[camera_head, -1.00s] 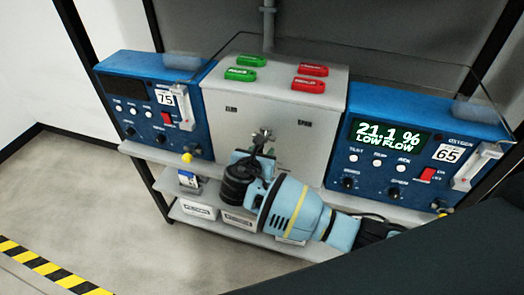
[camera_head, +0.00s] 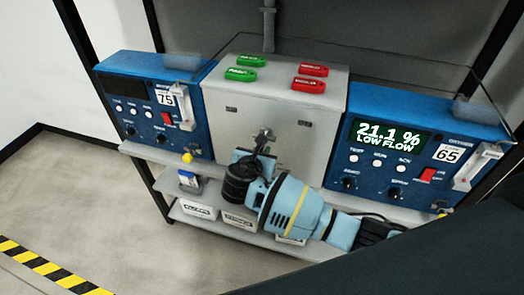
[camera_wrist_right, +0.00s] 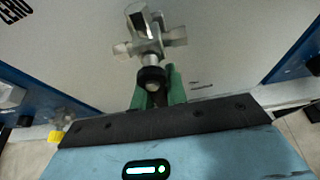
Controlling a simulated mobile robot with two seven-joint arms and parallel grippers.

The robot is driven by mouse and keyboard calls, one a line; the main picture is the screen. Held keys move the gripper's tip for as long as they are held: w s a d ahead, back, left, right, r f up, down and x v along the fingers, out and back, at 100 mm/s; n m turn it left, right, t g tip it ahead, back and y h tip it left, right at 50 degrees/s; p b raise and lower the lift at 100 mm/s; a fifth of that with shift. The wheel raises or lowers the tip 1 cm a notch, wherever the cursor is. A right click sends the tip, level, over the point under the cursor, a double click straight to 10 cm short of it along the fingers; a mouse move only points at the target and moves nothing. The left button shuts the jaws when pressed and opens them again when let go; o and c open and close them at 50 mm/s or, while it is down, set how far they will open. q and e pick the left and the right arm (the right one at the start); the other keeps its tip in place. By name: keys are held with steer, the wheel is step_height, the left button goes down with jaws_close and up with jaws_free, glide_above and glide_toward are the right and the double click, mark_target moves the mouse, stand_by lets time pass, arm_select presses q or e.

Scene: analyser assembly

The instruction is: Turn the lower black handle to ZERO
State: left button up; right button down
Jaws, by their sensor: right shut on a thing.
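The lower black handle (camera_wrist_right: 152,76) sits below a metal cross-shaped valve fitting (camera_wrist_right: 147,32) on the grey panel. My right gripper (camera_wrist_right: 158,88) is shut on the handle, with its green fingers on either side of it in the right wrist view. In the head view my right gripper (camera_head: 258,151) is at the front of the grey box, just below the metal fitting (camera_head: 265,136), and my wrist hides the handle. The word ZERO (camera_wrist_right: 14,10) shows at the top left of the right wrist view. My left gripper is not in view.
The grey box (camera_head: 222,110) stands between two blue analysers, left (camera_head: 150,75) and right (camera_head: 375,110). The right display reads 21.1 % LOW FLOW. Green tags (camera_head: 240,75) and red tags (camera_head: 308,85) lie on top. White bins (camera_head: 200,211) stand on the shelf below.

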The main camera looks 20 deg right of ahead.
steer(key=shift+w+a+r+m+t+y, duration=0.1)
steer(key=shift+w+a+m+t+y, duration=0.2)
steer(key=shift+m, duration=0.45)
steer(key=shift+w+a+r+m+t+y, duration=0.1)
steer(key=shift+a+m+t+y, duration=0.2)
steer(key=shift+m+y, duration=0.35)
steer(key=shift+w+a+r+m+t+y, duration=0.1)
steer(key=shift+w+a+m+t+y, duration=0.15)
steer(key=shift+m, duration=0.65)
steer(key=shift+s+t, duration=0.1)
steer(key=shift+t, duration=0.15)
steer(key=c, duration=1.4)
jaws_free()
steer(key=shift+s, duration=0.1)
steer(key=v, duration=0.7)
steer(key=shift+s+r, duration=0.2)
steer(key=shift+s, duration=0.05)
steer(key=shift+a, duration=0.15)
